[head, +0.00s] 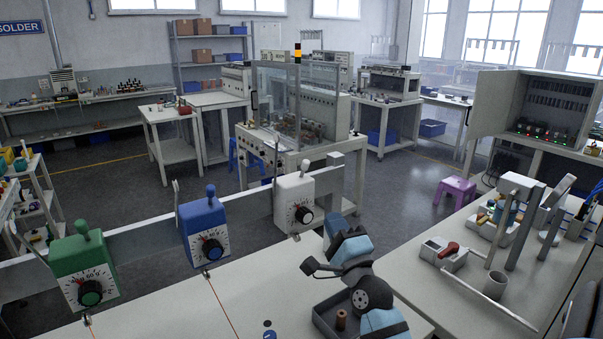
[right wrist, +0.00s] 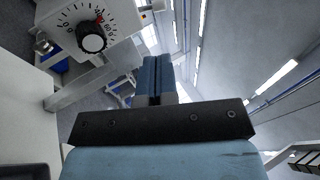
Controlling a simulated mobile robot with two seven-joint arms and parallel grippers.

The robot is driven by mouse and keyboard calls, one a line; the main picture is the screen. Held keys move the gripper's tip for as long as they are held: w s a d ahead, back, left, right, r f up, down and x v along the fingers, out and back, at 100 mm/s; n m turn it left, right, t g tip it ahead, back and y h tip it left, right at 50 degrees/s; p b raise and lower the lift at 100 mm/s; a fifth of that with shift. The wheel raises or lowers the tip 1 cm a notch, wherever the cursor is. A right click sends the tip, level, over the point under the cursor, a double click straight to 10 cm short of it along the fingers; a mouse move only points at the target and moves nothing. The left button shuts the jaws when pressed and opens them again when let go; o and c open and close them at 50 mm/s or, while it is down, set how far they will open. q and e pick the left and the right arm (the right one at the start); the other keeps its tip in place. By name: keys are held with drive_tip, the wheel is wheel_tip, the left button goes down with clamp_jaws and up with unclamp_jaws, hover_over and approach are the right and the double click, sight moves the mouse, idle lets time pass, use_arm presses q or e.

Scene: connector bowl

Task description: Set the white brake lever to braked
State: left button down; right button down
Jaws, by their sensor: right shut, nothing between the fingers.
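The white brake box (head: 294,202) stands on the rail behind the table, with a black dial on its front. A thin metal arm rises at the box's left side. My right gripper (head: 333,228) is in front of the box, to its lower right and apart from the lever. In the right wrist view, its blue fingers (right wrist: 152,78) are shut and empty. The white box (right wrist: 92,28) shows there at the upper left, its dial clear. My left gripper is not in view.
A blue box (head: 204,232) and a green box (head: 84,270) with similar levers stand to the left on the same rail. A dark tray (head: 322,318) holding a brown spool (head: 341,320) is below my right arm. The white table (head: 170,310) has clear room at left.

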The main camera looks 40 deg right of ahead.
sight(307, 167)
drive_tip(key=p+x, duration=0.2)
drive_tip(key=x, duration=1)
drive_tip(key=shift+w, duration=0.15)
drive_tip(key=shift+x, duration=0.75)
drive_tip(key=shift+d, duration=0.15)
